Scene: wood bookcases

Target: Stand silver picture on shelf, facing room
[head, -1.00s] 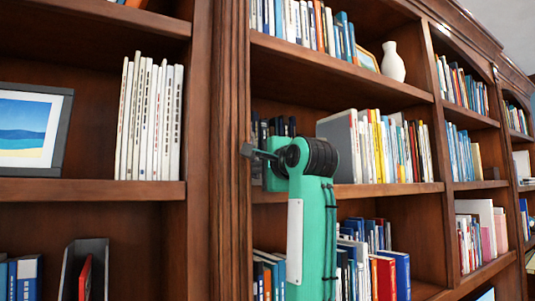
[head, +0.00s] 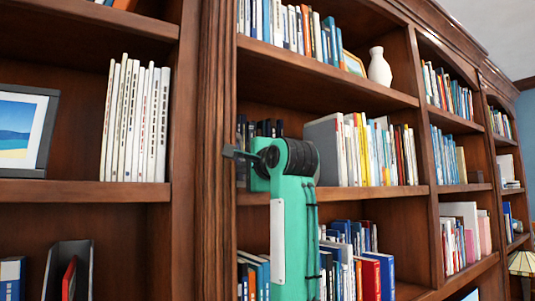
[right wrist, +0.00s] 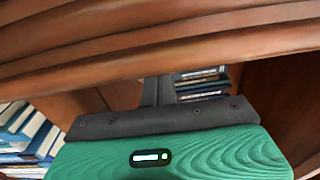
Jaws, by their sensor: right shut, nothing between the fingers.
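A picture in a silver-grey frame (head: 25,130), showing a blue sea and a beach, stands upright on a middle shelf of the left bookcase. It faces the room, and its left part is cut off by the view's edge. My right gripper (head: 232,152) is in front of the upright between the bookcases, to the right of the picture and apart from it. Its fingers are shut and empty; they also show in the right wrist view (right wrist: 157,92), below a wooden shelf edge. My left gripper does not show.
White books (head: 137,120) stand right of the picture on its shelf (head: 110,193). The fluted wooden upright (head: 205,150) is close beside my right gripper. Several books (head: 375,150) fill the shelf behind my arm. A white vase (head: 379,66) stands above. A lamp (head: 522,263) is at the far right.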

